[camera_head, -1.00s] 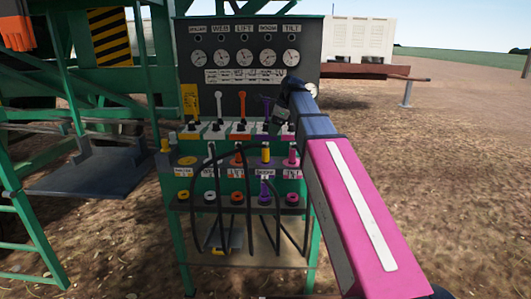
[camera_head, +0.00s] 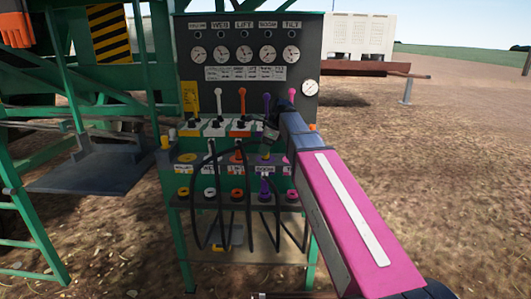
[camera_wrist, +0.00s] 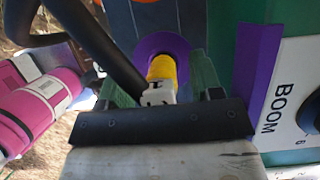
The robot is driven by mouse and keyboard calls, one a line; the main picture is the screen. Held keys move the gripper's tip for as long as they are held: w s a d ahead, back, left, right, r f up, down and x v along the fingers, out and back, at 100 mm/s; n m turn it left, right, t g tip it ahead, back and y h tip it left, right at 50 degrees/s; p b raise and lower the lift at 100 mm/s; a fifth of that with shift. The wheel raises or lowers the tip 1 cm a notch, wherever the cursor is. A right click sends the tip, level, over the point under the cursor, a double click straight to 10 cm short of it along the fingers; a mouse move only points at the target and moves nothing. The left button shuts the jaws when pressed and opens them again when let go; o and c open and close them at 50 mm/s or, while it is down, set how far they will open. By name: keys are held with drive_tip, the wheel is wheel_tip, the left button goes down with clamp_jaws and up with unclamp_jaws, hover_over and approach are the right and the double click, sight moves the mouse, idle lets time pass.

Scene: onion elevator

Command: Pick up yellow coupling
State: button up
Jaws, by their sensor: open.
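The yellow coupling (camera_wrist: 162,69) is between the two fingers of my gripper (camera_wrist: 163,82) in the wrist view. The fingers stand apart on either side of it, with no clear contact. Its far end meets a purple ring (camera_wrist: 180,45) in the panel, and a pale block with dark marks is at its near end. In the head view my gripper (camera_head: 269,138) is at the upper coupling row, above the BOOM label, and mostly hides the coupling.
A thick black hose (camera_wrist: 100,45) passes close to the left finger. The control panel (camera_head: 245,100) has levers and gauges above. Several black hoses hang below.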

drive_tip(key=shift+a+f, duration=0.1)
drive_tip(key=shift+f, duration=0.1)
clamp_jaws()
drive_tip(key=shift+r, duration=0.2)
drive_tip(key=shift+r, duration=0.6)
drive_tip(key=s+a+r, duration=0.6)
drive_tip(key=a+r, duration=0.3)
drive_tip(key=a, duration=0.1)
drive_tip(key=shift+r, duration=0.25)
